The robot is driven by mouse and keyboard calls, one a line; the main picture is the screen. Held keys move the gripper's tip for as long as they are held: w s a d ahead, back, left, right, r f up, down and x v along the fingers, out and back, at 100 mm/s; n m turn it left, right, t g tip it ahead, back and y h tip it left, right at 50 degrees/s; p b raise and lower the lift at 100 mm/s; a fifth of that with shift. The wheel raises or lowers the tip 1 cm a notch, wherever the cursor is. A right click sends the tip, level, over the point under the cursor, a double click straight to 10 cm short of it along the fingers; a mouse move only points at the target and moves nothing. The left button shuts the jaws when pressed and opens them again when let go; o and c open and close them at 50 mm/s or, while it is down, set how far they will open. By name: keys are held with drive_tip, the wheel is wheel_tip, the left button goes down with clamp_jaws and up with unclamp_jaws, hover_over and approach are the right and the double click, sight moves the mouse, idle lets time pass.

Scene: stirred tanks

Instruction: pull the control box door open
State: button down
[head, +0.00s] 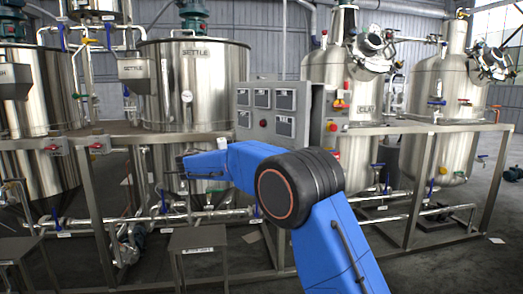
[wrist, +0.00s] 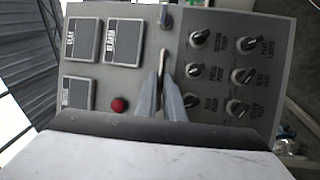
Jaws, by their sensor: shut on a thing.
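The control box (head: 243,98) is grey, with several dark display windows on its front, and stands before the tanks in the head view. My blue arm covers its lower part. In the wrist view its door face (wrist: 135,75) fills the middle, with displays at left and several black knobs at right. My wrist housing hides the bottom of the wrist view. I cannot make out the gripper in the head view. No gap at the door edge is clearly visible.
A red button (wrist: 119,105) sits just left of my fingers. Steel tanks (head: 195,85) and a waist-high frame rail (head: 420,128) run behind. A low grey stand (head: 199,238) is at front left.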

drive_tip(key=c, duration=1.9)
unclamp_jaws()
drive_tip(key=shift+f, duration=0.1)
drive_tip(key=shift+o, duration=0.2)
